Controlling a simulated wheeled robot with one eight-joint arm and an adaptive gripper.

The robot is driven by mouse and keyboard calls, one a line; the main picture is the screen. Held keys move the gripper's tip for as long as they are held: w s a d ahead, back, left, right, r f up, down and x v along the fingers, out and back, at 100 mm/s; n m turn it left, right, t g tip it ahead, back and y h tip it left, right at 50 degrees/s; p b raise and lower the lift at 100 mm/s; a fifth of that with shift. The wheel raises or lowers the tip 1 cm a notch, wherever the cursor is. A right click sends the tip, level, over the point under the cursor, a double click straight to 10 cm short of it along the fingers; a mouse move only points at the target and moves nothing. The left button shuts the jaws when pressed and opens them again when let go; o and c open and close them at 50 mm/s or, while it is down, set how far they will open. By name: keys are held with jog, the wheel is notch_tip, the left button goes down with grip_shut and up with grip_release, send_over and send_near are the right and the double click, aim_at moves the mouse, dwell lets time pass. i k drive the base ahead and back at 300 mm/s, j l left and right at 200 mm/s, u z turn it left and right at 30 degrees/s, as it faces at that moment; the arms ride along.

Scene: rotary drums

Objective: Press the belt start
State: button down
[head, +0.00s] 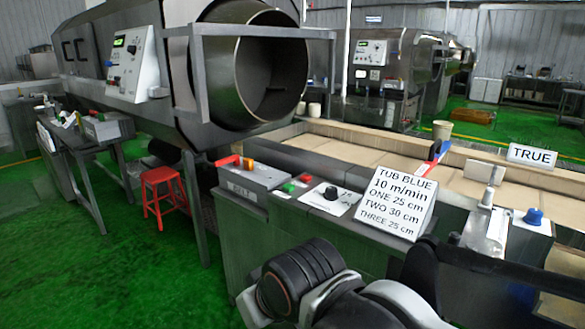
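A grey control box (258,178) with a front label that seems to read BELT stands on the near end of the bench. It carries an orange button (248,164) and a red handle (228,160). Just right of it are a green button (289,188) and a red button (305,178), close together. A dark dial (331,193) sits on a white plate further right. I cannot read which button is the belt start. Black and white parts of my arm fill the bottom middle, in front of the bench. I cannot make out my gripper's fingertips.
A sign (398,203) with tub settings stands right of the dial. A second panel with a blue knob (533,216) is further right. The long tan belt (350,150) runs behind. A large steel drum (240,75) overhangs at the back left. A red stool (163,190) stands on the green floor.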

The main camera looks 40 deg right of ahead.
aim_at(288, 188)
jog(key=i+l+z, duration=0.1)
jog(key=i, duration=0.3)
jog(key=i+l+z, duration=0.1)
jog(key=i, duration=0.35)
